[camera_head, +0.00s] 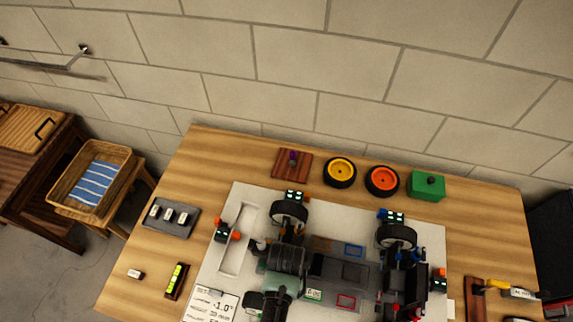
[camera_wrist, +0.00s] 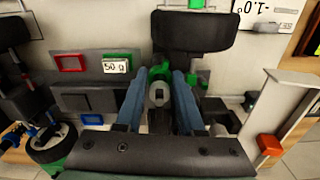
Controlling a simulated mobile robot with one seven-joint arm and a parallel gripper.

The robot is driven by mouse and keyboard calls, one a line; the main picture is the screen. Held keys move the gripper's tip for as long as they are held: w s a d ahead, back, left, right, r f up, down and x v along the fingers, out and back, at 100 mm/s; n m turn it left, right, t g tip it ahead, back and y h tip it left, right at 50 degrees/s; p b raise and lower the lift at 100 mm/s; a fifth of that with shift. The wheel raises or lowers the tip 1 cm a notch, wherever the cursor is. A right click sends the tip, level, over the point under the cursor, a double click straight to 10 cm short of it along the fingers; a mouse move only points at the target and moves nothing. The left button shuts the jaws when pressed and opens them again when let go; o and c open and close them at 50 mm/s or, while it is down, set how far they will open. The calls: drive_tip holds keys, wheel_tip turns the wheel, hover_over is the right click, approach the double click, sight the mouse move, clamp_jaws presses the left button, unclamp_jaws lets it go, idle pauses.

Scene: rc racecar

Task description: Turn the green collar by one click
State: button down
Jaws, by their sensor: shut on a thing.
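The green collar (camera_wrist: 160,72) shows in the wrist view between my fingertips, next to a black tyre (camera_wrist: 195,32) of the racecar. My gripper (camera_wrist: 165,80) has its two blue-grey fingers shut on the collar from both sides. A grey shaft-like part (camera_wrist: 158,96) lies between the fingers, nearer the palm. In the head view my gripper (camera_head: 284,284) reaches down over the left part of the racecar chassis (camera_head: 342,273). There it hides the collar.
A card reading -1.0° (camera_head: 213,304) lies at the front left of the white board (camera_head: 240,191). Orange-tipped stands (camera_head: 222,232) flank the car. Spare yellow (camera_head: 339,171) and orange (camera_head: 382,180) wheels and a green box (camera_head: 426,186) sit behind. A level (camera_head: 176,281) lies left.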

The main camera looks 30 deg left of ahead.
drive_tip(key=shift+m, duration=0.4)
drive_tip(key=c, duration=0.5)
unclamp_jaws()
wheel_tip(320, 180, up, 13)
drive_tip(key=shift+b, duration=0.3)
